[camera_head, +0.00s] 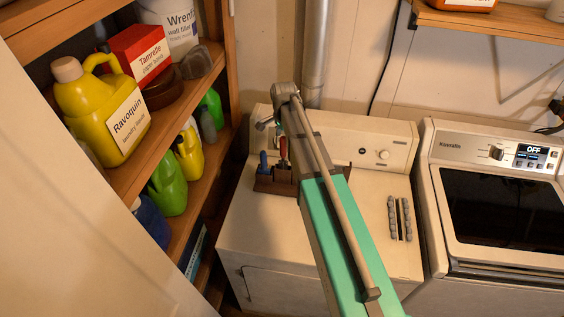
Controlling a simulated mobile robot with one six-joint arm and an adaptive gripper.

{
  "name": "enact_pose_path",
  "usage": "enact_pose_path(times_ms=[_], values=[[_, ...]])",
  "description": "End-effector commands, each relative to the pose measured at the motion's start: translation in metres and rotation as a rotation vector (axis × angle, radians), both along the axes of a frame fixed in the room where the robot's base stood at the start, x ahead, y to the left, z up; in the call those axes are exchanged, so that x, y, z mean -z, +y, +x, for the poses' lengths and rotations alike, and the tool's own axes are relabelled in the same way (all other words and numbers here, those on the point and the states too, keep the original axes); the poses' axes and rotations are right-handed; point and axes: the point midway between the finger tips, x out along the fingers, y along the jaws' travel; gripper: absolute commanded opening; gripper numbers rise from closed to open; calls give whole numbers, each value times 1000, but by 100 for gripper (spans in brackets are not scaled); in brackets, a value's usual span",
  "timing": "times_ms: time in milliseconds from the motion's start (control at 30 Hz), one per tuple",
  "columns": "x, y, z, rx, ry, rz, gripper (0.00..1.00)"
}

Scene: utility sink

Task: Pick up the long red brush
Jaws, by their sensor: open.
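A red-handled brush (283,150) stands upright in a brown holder (262,186) on top of the white washer, left of my teal arm. Only the upper part of the brush shows; its lower end is hidden in the holder. A blue-handled item (263,160) stands beside it, to the left. My arm reaches across the washer, and my gripper (265,123) appears small near the back panel, above and left of the red handle. It is open and holds nothing that I can see. It is partly hidden by the arm's wrist, and it looks apart from the brush.
A wooden shelf (160,150) at left holds a yellow jug (100,110), a red box (140,52) and several bottles. Grey ribbed pieces (392,218) lie on the washer (255,235) at right. A second appliance (505,205) stands further right. The washer's front left top is clear.

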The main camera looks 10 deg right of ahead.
Motion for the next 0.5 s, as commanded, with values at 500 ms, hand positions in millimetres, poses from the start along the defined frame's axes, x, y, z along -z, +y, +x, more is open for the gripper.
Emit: enact_pose_path(times_ms=[500], values=[[40, 2, -1, -1, 0, 0, 78]])
